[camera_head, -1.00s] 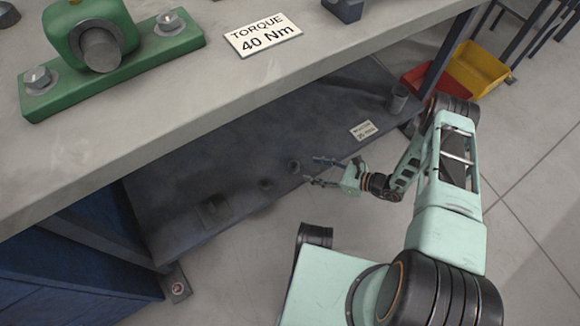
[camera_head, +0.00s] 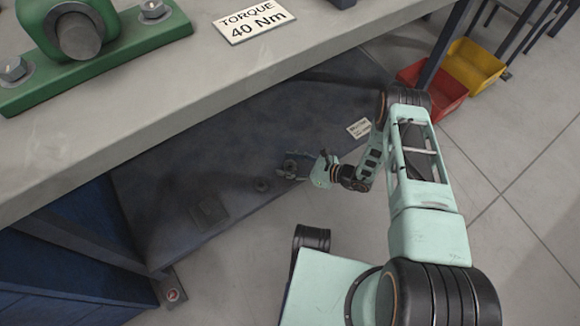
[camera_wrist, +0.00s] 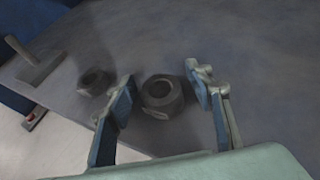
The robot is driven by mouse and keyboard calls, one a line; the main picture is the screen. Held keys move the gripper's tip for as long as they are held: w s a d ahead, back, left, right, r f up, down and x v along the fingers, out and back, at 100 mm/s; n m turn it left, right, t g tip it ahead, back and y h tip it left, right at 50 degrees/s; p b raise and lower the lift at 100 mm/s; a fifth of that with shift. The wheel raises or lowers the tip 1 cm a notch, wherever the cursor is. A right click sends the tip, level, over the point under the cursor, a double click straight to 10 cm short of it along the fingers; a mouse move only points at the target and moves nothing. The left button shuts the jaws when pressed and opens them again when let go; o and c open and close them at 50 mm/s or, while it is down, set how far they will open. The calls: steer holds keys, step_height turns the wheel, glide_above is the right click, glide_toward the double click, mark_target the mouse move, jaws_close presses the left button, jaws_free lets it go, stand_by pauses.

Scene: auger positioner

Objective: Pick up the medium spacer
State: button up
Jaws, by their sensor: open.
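A dark ring-shaped spacer (camera_wrist: 162,96) stands on the lower shelf (camera_wrist: 250,45), its hole facing up. It appears to be the medium one; a smaller dark ring (camera_wrist: 94,81) stands to its left. My gripper (camera_wrist: 162,80) is open, with one finger on each side of the larger ring and gaps showing between. In the head view my gripper (camera_head: 288,168) is low over the shelf and partly covers that ring. The smaller ring (camera_head: 261,185) shows to its left.
The bench top (camera_head: 130,130) overhangs the shelf. A small label (camera_head: 359,128) lies near my arm. Red (camera_head: 440,90) and yellow (camera_head: 474,64) bins stand at the right.

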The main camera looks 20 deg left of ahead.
steer(key=shift+c, duration=0.5)
jaws_close()
steer(key=shift+r, duration=0.2)
